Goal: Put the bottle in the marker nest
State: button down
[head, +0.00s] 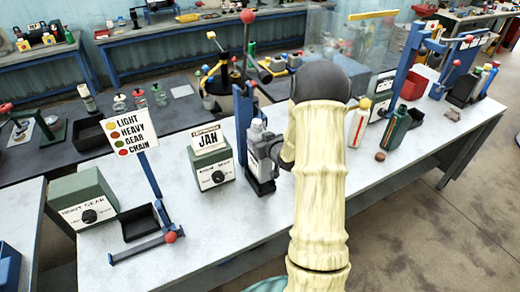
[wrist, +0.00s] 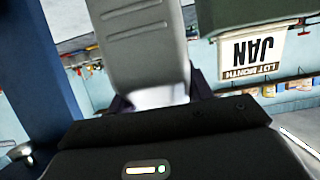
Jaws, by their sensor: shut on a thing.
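A grey bottle (head: 257,133) stands upright near the middle of the bench in the head view, in front of a blue post (head: 240,112). My gripper (head: 270,152) is shut on it from the right. A black tray-like holder (head: 262,187) is directly below the bottle and may be the marker nest; I cannot tell whether the bottle touches its floor. In the wrist view the grey bottle (wrist: 145,45) fills the upper middle between my gripper's dark fingers (wrist: 152,100). The bottle's lower end is partly hidden, and my arm covers the bench to the right.
A green box with a JAN card (head: 213,165) stands just left of the bottle. A black tray (head: 138,222) and a sign (head: 130,132) on a blue stand are farther left. A white bottle (head: 358,125), a green bottle (head: 395,128) and a brown ball (head: 380,156) are right of my arm.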

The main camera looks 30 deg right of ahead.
jog(key=f, duration=0.2)
jog(key=f+p, duration=0.1)
jog(key=shift+a+f, duration=0.2)
jog(key=shift+f, duration=0.2)
jog(key=c, duration=0.6)
grip_release()
jog(key=shift+s+d+f, duration=0.1)
jog(key=shift+f, duration=0.05)
jog(key=shift+s+d, duration=0.1)
jog(key=b+v, duration=0.3)
jog(key=v, duration=0.9)
